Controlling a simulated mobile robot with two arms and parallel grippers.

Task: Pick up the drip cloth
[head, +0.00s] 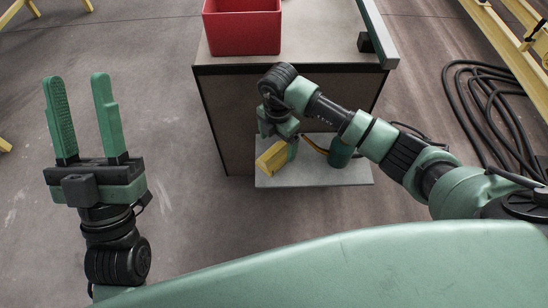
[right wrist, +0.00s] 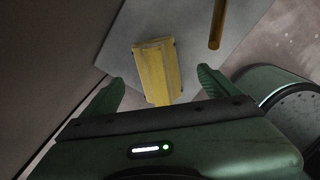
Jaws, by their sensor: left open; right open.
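A yellow, block-like piece that I take to be the drip cloth (head: 271,158) lies on a low grey shelf (head: 330,177) at the front of the cabinet. It also shows in the right wrist view (right wrist: 156,66), between and beyond the fingertips. My right gripper (head: 280,143) is open and points down over it, with one finger partly hidden in the head view. In the right wrist view the fingers stand either side of the yellow piece's near end, and contact cannot be told. My left gripper (head: 81,90) is open and empty, away to the left.
A red bin (head: 242,30) stands on the cabinet (head: 330,62). A thin brownish-yellow rod (right wrist: 217,24) and a green rounded thing (head: 340,153) are close to the right of my right gripper. Black hose (head: 490,105) lies on the floor at right. The left floor is mostly clear.

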